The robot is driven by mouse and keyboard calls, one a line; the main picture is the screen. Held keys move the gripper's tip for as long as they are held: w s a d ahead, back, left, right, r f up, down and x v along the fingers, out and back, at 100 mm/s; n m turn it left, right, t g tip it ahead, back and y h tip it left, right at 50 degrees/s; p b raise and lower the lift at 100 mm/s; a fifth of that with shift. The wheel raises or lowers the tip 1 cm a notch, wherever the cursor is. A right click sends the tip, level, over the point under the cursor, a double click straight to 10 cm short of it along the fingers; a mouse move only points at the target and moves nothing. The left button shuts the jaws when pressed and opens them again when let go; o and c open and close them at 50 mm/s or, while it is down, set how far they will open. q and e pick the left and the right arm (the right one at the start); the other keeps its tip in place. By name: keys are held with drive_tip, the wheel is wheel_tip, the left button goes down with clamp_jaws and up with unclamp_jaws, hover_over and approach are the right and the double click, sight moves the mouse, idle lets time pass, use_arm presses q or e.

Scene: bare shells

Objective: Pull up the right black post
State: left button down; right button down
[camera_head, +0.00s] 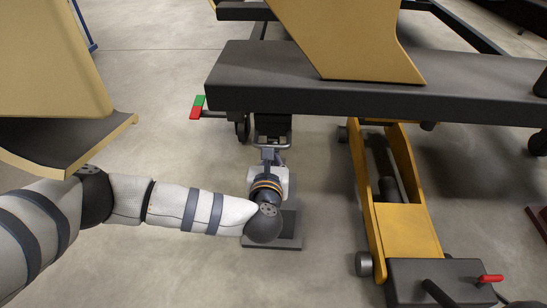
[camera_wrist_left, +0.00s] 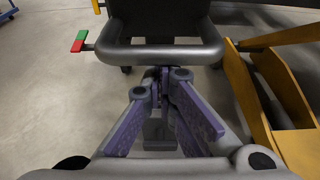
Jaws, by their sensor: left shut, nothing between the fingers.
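A black upright part (camera_head: 272,124) hangs below the long dark beam in the head view, and I cannot tell whether it is the right black post. A grey metal loop handle (camera_wrist_left: 160,54) sticks out from its lower end toward me in the left wrist view. My left gripper (camera_wrist_left: 158,76) has purple fingers that are shut and empty, their tips just below or at the near edge of the handle; contact is unclear. In the head view my left gripper (camera_head: 270,155) is mostly hidden by its wrist. My right gripper is not in view.
The dark beam (camera_head: 330,95) with a tan panel (camera_head: 350,38) spans above. A yellow lift frame (camera_head: 405,225) with a red-tipped lever (camera_head: 490,278) stands right. A red-green pedal (camera_head: 197,107) is left. A dark base plate (camera_head: 285,240) lies below my wrist. Floor at left is clear.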

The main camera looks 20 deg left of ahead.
use_arm(q)
drive_tip(key=s+d+f+p, duration=0.1)
drive_tip(key=s+d+f, duration=0.1)
drive_tip(key=s, duration=0.6)
drive_tip(key=shift+s+d+f+p, duration=0.25)
drive_tip(key=shift+s+f+p, duration=0.1)
idle(0.5)
